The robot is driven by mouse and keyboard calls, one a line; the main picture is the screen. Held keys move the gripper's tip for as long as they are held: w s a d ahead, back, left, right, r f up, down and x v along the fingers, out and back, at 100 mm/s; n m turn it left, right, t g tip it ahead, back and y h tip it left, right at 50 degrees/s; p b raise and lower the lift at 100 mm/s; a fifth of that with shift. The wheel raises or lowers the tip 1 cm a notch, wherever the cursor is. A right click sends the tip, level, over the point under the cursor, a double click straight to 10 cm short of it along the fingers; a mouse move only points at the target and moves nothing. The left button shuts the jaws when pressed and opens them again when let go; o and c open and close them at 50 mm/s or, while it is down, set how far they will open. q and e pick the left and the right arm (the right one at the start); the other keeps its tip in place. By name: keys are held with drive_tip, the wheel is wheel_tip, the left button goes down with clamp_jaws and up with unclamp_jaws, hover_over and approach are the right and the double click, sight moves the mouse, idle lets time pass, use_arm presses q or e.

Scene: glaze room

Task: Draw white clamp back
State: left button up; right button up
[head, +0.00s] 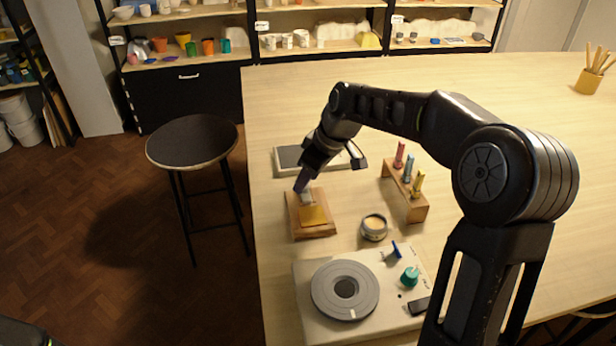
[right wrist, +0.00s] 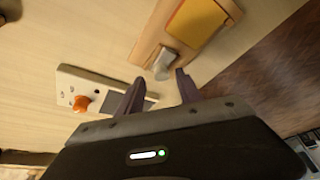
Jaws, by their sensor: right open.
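A small wooden board (head: 320,232) lies near the table's left edge with a yellow plate (head: 315,216) on it. The pale white-grey clamp (head: 307,197) is at the far end of the yellow plate, partly hidden behind my gripper. In the right wrist view the clamp (right wrist: 163,65) stands out from the end of the board (right wrist: 148,45), beside the yellow plate (right wrist: 196,25). My right gripper (head: 303,184) is just above the clamp. In the right wrist view its fingers (right wrist: 158,92) are apart, with the clamp beyond the gap; contact cannot be told. My left gripper is not in view.
A pale device with a dark panel (head: 287,157) lies behind my gripper; the wrist view shows its orange knob (right wrist: 82,103). A peg rack (head: 415,209), a small round pot (head: 374,228) and a turntable unit (head: 310,328) stand nearby. A stool (head: 192,140) is left of the table.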

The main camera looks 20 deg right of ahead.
sight(318, 201)
drive_tip(key=shift+r, duration=0.15)
drive_tip(key=v, duration=0.7)
drive_tip(key=shift+r+b, duration=0.25)
drive_tip(key=shift+b, duration=0.2)
drive_tip(key=shift+s, duration=0.1)
